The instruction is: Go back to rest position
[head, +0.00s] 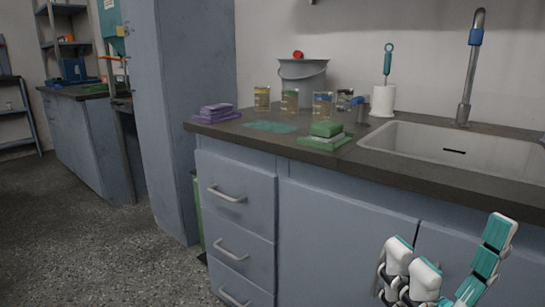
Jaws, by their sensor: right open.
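My right gripper (458,262) shows at the lower right, in front of the blue-grey cabinet doors and below the counter edge. Its white and teal fingers are spread apart with nothing between them. It touches nothing that I can see. My left gripper is not in this view.
The dark counter (220,128) holds purple sponges (217,111), a green sponge (326,129), several jars, a grey bucket (303,82) and a white holder with a brush (383,98). A sink (450,150) with a tap (467,80) is at right. The floor (90,240) at left is clear.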

